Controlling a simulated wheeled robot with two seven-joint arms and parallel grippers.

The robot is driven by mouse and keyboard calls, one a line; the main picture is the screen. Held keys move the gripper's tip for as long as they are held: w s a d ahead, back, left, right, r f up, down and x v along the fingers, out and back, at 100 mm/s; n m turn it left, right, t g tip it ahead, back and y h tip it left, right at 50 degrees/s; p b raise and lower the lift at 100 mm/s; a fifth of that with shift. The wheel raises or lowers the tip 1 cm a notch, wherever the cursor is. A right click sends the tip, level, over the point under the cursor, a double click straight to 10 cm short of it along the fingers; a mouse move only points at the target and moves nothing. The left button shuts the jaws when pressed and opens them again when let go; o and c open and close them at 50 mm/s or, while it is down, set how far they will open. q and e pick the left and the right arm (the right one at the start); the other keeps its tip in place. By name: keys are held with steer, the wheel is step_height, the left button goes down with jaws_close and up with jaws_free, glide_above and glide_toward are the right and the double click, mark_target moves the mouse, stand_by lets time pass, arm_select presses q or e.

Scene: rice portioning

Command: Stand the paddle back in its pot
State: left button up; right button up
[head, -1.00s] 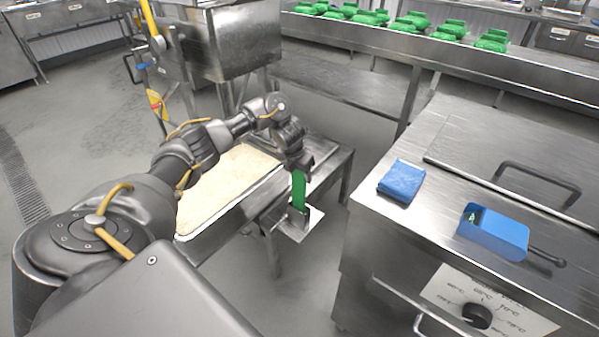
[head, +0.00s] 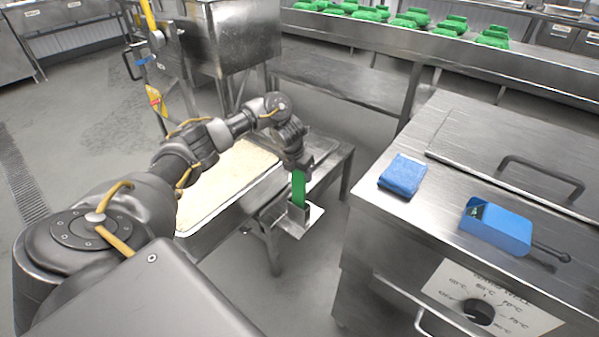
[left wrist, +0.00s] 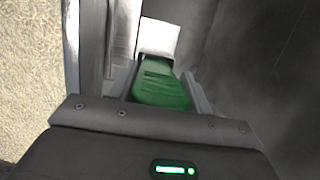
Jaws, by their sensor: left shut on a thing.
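The green paddle (head: 298,187) hangs roughly upright from my left gripper (head: 300,167), which is shut on its upper part. In the left wrist view the green paddle (left wrist: 160,88) lies between the fingers of the left gripper (left wrist: 160,80). The small metal pot (head: 298,214) sits on a plate at the right side of the rice table. The paddle's lower end meets the pot and is hidden by its wall; I cannot tell how deep it is inside. My right gripper is not in view.
A tray of rice (head: 222,185) lies left of the pot. A steel counter at right holds a blue cloth (head: 402,175) and a blue scoop (head: 496,231). Open floor lies between the pot and the counter.

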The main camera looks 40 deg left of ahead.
arm_select(q)
steer(key=shift+f, duration=0.25)
steer(key=shift+f+b, duration=0.95)
steer(key=shift+f, duration=0.1)
steer(key=o, duration=1)
steer(key=shift+o, duration=0.2)
